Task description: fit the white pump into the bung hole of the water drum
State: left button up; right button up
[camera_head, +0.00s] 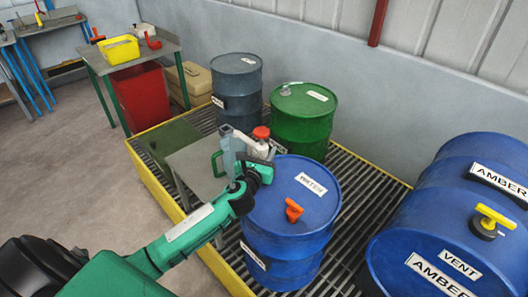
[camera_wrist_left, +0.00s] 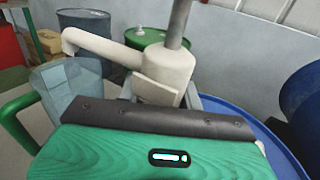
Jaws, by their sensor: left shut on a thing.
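The white pump (camera_head: 258,148), with a red top (camera_head: 261,132), is at the far left edge of the blue water drum (camera_head: 311,215). My left gripper (camera_head: 262,165) is shut on the pump. In the left wrist view the white pump (camera_wrist_left: 168,78) stands roughly upright between the jaws, its spout pointing left and a grey rod rising from it. The pump's lower end and the bung hole are hidden, so I cannot tell whether it is in the hole. My right gripper is not in view.
An orange fitting (camera_head: 293,210) sits on the drum top. A grey-blue jug with a green handle (camera_wrist_left: 70,95) is close left of the pump, by a small grey table (camera_head: 190,165).

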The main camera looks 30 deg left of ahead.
pick_arm(q)
jog(key=shift+a+f, duration=0.1)
jog(key=shift+f, duration=0.35)
jog(key=shift+f+b, duration=0.15)
jog(key=shift+b, duration=0.15)
jog(key=shift+r+p, duration=0.8)
jog(key=shift+p, duration=0.1)
jog(key=shift+r+p, duration=1.7)
jog(key=shift+p, duration=0.65)
jog(key=shift+d+f+b, duration=0.2)
jog(key=shift+f+b, duration=1.35)
jog(key=shift+f, duration=0.6)
